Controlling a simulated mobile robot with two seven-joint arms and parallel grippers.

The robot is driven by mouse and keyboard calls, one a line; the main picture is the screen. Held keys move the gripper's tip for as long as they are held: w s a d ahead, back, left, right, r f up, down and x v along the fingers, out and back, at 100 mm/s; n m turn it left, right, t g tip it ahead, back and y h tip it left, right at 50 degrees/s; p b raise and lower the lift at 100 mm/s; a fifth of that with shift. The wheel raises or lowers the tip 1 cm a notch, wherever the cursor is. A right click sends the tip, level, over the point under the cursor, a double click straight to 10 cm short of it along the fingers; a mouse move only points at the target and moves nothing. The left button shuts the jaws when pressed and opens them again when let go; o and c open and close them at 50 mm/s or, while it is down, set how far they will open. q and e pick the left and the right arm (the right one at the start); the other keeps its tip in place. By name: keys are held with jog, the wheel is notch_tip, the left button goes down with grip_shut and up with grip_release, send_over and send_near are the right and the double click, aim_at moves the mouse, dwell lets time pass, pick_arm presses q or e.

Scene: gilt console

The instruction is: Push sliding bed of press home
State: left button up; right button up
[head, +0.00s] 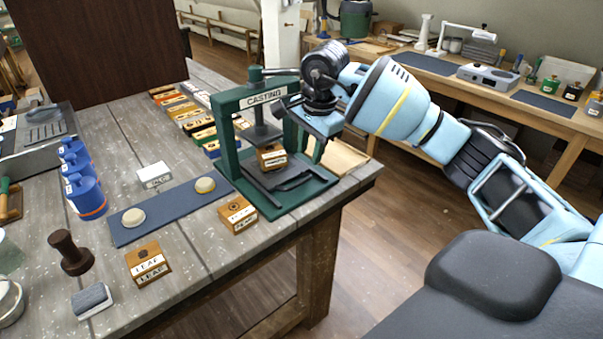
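The green press (250,100), with a "CASTING" sign across its top, stands at the right corner of the grey plank table. Its dark sliding bed (292,181) shows low between the posts and seems to reach toward the front of the green base. A small wooden block (271,157) with a white label sits on the bed, below the dark press plate. My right gripper (316,141) is at the press's right post, pointing down and overlapping it in view. Its fingers are mostly hidden, so contact and opening cannot be told. My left gripper is not in view.
Wooden "PEARL" (238,214) and "LEAF" (148,263) blocks stand in front of the press. A blue mat (165,210) with two pale discs lies left of it. Several blue jars (84,190) stand farther left. A back bench (435,68) holds tools.

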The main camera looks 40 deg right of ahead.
aim_at(305, 180)
jog(key=shift+w+a+f, duration=0.1)
jog(key=shift+w+f, duration=0.1)
jog(key=shift+f, duration=1.05)
jog(key=shift+w+f, duration=0.25)
jog(key=shift+f, duration=1.05)
jog(key=shift+w+a+f, duration=0.1)
jog(key=shift+w+f, duration=0.1)
jog(key=shift+f, duration=1.05)
grip_shut()
